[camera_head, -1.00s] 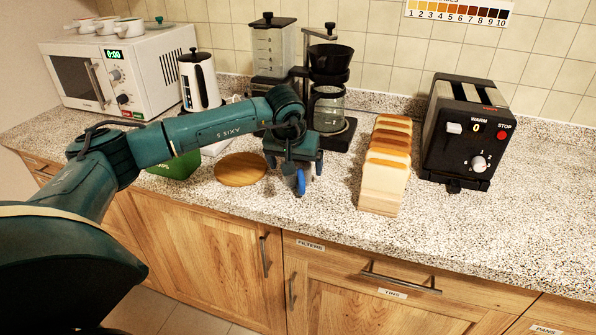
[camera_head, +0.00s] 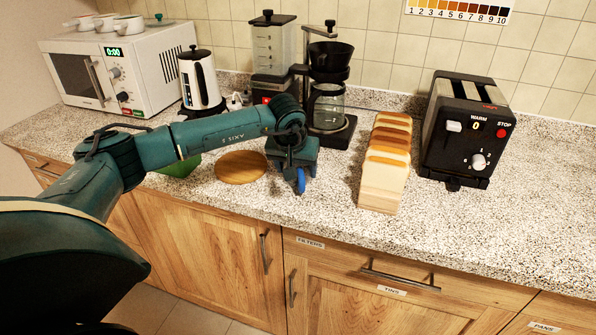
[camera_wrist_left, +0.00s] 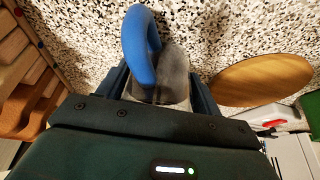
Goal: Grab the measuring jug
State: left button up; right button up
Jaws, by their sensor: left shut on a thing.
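The measuring jug shows in the left wrist view as a grey, see-through body with a blue loop handle (camera_wrist_left: 140,45). My left gripper (camera_wrist_left: 160,88) is shut on the jug, with one dark finger on each side of it. In the head view the blue handle (camera_head: 301,181) shows just below my left gripper (camera_head: 293,165), over the counter between the round board and the bread. Most of the jug is hidden there by the gripper. I cannot tell whether its base touches the counter. My right gripper is not in view.
A round wooden board (camera_head: 241,167) lies left of the jug, with a green container (camera_head: 180,168) partly behind my arm. A coffee maker (camera_head: 328,95) stands behind. The front right counter is clear.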

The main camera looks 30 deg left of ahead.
pick_arm(q)
jog(key=shift+c, duration=1.3)
jog(key=shift+r, duration=0.15)
